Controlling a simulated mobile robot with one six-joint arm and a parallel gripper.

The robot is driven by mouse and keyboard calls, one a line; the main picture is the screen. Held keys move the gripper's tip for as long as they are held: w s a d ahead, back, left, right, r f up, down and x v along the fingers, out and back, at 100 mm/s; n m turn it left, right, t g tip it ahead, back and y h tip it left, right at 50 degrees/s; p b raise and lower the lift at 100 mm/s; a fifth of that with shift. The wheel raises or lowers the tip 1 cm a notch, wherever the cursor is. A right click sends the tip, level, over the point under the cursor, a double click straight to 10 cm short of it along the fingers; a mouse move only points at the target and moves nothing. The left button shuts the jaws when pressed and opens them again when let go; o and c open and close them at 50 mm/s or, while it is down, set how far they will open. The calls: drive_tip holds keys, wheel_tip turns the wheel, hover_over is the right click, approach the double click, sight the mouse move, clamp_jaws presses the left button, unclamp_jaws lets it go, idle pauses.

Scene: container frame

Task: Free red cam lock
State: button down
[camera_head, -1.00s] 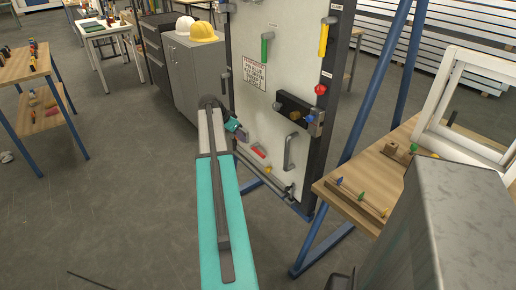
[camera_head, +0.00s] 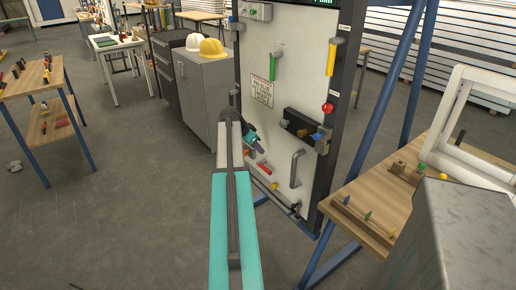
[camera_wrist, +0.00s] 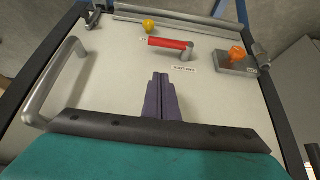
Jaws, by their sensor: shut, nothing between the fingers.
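The red cam lock (camera_head: 264,168) is a red lever low on the white door panel (camera_head: 290,80). In the wrist view the red lever (camera_wrist: 168,43) lies almost level, with a grey pivot at its right end and a small label below it. My gripper (camera_head: 256,147) is in front of the panel, above and left of the lever in the head view. In the wrist view my gripper (camera_wrist: 161,76) is shut and empty, its dark fingers pointing toward the lever with a gap between. The lever's latch side is hard to make out.
A yellow knob (camera_wrist: 149,26), an orange knob (camera_wrist: 236,54) on a grey block, and a grey pull handle (camera_wrist: 62,80) surround the lever. Green (camera_head: 273,62) and yellow (camera_head: 331,57) levers sit higher. A wooden bench (camera_head: 375,190) stands at right, a grey cabinet (camera_head: 205,90) at left.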

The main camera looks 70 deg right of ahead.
hover_over(265, 170)
drive_tip(key=f, duration=0.4)
drive_tip(key=f+p, duration=0.1)
drive_tip(key=f, duration=0.1)
drive_tip(key=shift+s+d, duration=0.15)
drive_tip(key=shift+d, duration=0.15)
drive_tip(key=shift+a+f, duration=0.25)
drive_tip(key=shift+f, duration=0.7)
drive_tip(key=shift+w+a+f, duration=0.1)
drive_tip(key=shift+w+f, duration=0.05)
drive_tip(key=shift+f, duration=0.35)
drive_tip(key=shift+w+a+f, duration=0.1)
drive_tip(key=shift+f, duration=0.4)
drive_tip(key=shift+d, duration=0.2)
drive_tip(key=shift+w+a+f, duration=0.1)
drive_tip(key=shift+a+f, duration=0.05)
drive_tip(key=shift+a, duration=0.15)
